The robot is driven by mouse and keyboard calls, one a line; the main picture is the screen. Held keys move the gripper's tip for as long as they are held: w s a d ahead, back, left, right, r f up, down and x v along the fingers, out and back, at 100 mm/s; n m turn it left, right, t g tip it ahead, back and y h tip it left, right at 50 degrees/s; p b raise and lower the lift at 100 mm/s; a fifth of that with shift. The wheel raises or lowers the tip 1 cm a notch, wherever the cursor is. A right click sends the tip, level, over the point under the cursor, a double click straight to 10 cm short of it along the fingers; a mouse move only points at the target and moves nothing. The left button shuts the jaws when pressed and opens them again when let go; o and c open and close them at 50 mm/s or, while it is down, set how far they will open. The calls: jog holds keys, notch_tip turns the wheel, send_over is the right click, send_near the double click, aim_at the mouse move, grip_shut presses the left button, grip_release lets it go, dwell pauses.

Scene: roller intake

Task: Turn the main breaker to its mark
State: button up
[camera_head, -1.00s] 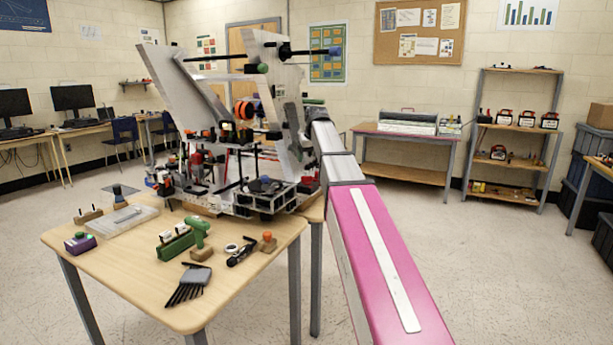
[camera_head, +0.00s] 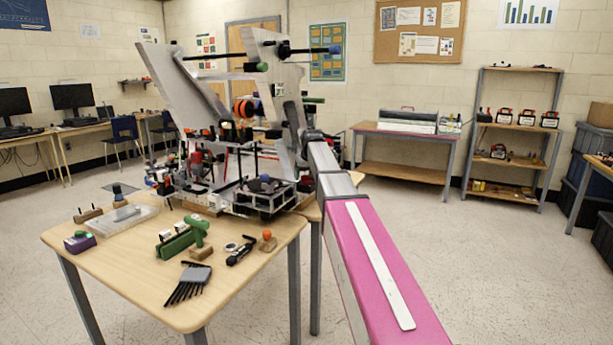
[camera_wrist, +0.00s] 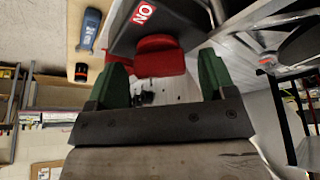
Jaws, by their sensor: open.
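In the wrist view my gripper (camera_wrist: 162,80) is open, with its two green fingers apart. A red part (camera_wrist: 158,57) with a rounded end shows just beyond and between the fingertips; it may be the main breaker, but no mark on it is readable. The gap looks empty, and I cannot tell whether a finger touches the red part. Behind it is a black box (camera_wrist: 180,22) with a red label reading "NO". In the head view the machine (camera_head: 262,200) stands on the table, and my gripper is hidden behind my arm and the machine's frame.
A metal rail (camera_wrist: 262,18) and frame parts lie close to the right finger in the wrist view. A blue tool (camera_wrist: 90,28) lies at upper left.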

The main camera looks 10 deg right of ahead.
jog(key=shift+c, duration=0.3)
jog(key=c, duration=0.9)
jog(key=shift+n, duration=0.4)
jog(key=n+y, duration=0.1)
jog(key=n, duration=0.2)
jog(key=shift+w+d+n+g+y, duration=0.1)
jog(key=shift+n+g+y, duration=0.2)
jog(key=shift+y, duration=0.1)
jog(key=n+g+y, duration=0.1)
jog(key=n, duration=0.3)
jog(key=shift+n, duration=0.3)
jog(key=n+g, duration=0.1)
jog(key=n, duration=0.1)
jog(key=n+y, duration=0.1)
jog(key=n, duration=0.1)
jog(key=shift+w+n+g, duration=0.15)
jog(key=shift+n+g, duration=0.15)
jog(key=shift+g, duration=0.1)
jog(key=n+g, duration=0.1)
jog(key=n, duration=0.3)
jog(key=shift+g, duration=0.3)
jog(key=shift+n, duration=0.3)
